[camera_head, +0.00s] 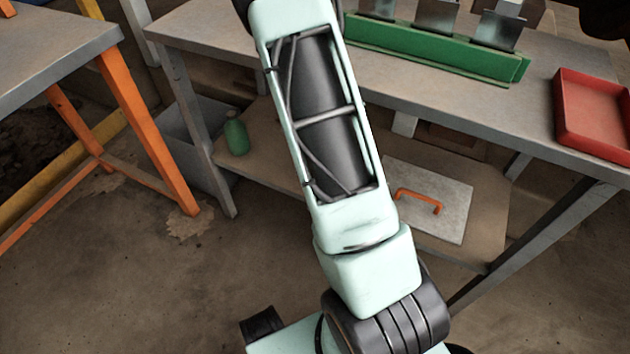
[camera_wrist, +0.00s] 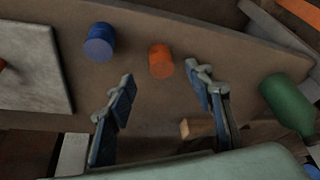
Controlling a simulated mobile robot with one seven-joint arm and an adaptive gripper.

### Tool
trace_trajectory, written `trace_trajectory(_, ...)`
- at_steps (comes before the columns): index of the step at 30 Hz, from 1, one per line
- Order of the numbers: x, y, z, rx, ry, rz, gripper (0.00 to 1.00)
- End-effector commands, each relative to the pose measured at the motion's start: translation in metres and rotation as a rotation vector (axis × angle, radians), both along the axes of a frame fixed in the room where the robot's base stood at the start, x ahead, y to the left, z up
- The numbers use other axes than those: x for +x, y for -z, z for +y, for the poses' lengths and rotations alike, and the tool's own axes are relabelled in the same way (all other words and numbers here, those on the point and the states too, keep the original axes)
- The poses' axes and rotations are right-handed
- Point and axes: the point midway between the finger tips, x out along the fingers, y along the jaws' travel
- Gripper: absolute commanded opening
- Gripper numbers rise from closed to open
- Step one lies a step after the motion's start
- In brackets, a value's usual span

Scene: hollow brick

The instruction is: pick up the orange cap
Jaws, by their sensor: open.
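The orange cap (camera_wrist: 161,61) is a small orange cylinder on the brown shelf board (camera_wrist: 150,20) in the wrist view. It stands just beyond the fingertips, near the middle of the picture and a little closer to the right finger. My gripper (camera_wrist: 160,82) is open, its two blue-padded fingers apart with no object held between them. In the head view the cap cannot be seen and the gripper fingers are out of sight; my arm covers the middle of that picture.
A blue cylinder (camera_wrist: 99,42) stands left of the cap, beside a grey board (camera_wrist: 35,65). The workbench top (camera_head: 400,75) carries a green rack (camera_head: 430,48) and red tray (camera_head: 595,118).

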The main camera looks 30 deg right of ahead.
Motion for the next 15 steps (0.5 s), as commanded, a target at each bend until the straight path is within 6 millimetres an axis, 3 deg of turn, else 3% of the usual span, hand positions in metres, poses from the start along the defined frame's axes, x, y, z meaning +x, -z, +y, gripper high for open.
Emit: trace_trajectory(15, 0.023, 0.056, -0.006, -0.002, -0.001, 0.001, 0.48)
